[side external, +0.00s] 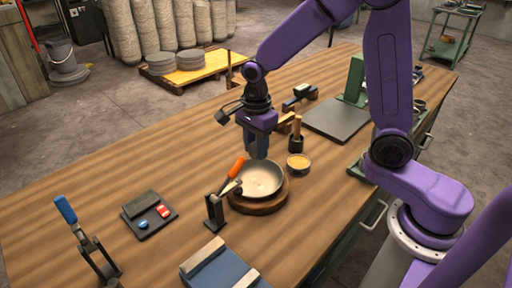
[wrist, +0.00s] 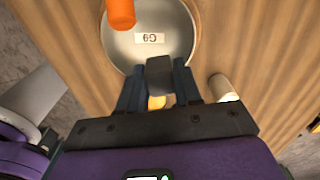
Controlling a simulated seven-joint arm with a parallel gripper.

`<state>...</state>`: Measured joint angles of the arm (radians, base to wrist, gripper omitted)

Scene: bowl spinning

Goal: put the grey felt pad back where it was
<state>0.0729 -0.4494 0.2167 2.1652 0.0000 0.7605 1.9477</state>
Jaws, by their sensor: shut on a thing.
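My gripper (side external: 257,154) points down just above the far side of a pale metal bowl (side external: 262,181). In the wrist view, the fingers (wrist: 160,82) are closed on a small dark grey block, which looks like the grey felt pad (wrist: 160,70). The pad overlaps the near rim of the bowl (wrist: 122,48) in that view; I cannot tell whether it touches the bowl. The bowl sits on a round wooden base (side external: 262,207) and has a white label (wrist: 149,38) inside. In the side view the pad is hard to make out between the fingers.
A small cup (side external: 299,164) and a black holder (side external: 296,144) stand to the right. A dark tray (side external: 152,229) with red and blue pieces lies left; bare wood lies around it.

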